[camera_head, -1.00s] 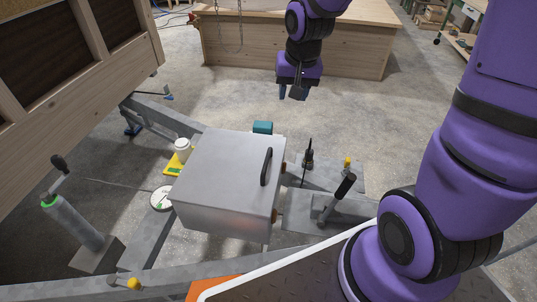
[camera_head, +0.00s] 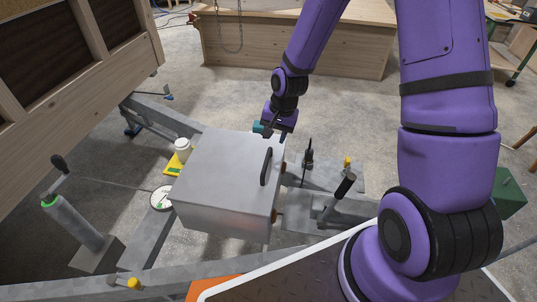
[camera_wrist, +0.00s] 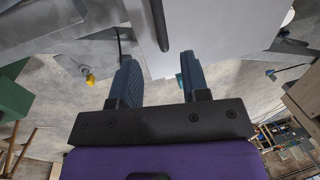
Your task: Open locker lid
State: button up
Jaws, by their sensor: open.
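The locker is a grey metal box (camera_head: 218,205) on the trailer frame, and its flat lid (camera_head: 222,158) is shut. A black bar handle (camera_head: 265,166) stands along the lid's right side. My gripper (camera_head: 275,137) is at the lid's far right corner, beyond the handle, with nothing between its fingers. In the wrist view my gripper (camera_wrist: 157,62) has its two blue-grey fingers apart. The handle (camera_wrist: 161,24) shows ahead of the gap between them, and the pale lid (camera_wrist: 220,22) lies beside it. I see no contact with the handle.
A black-gripped lever (camera_head: 338,193) and a dark upright tool (camera_head: 308,155) stand right of the locker. A white cup (camera_head: 182,149) is at its left. A jack post (camera_head: 72,220) stands farther left. A wooden bench (camera_head: 330,52) is behind, with clear floor before it.

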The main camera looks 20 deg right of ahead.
aim_at(268, 157)
jog(key=f, duration=0.3)
jog(key=a+f, duration=0.1)
jog(key=f, duration=0.2)
jog(key=w+f, duration=0.1)
jog(key=f, duration=0.2)
jog(key=shift+a, duration=0.2)
grip_shut()
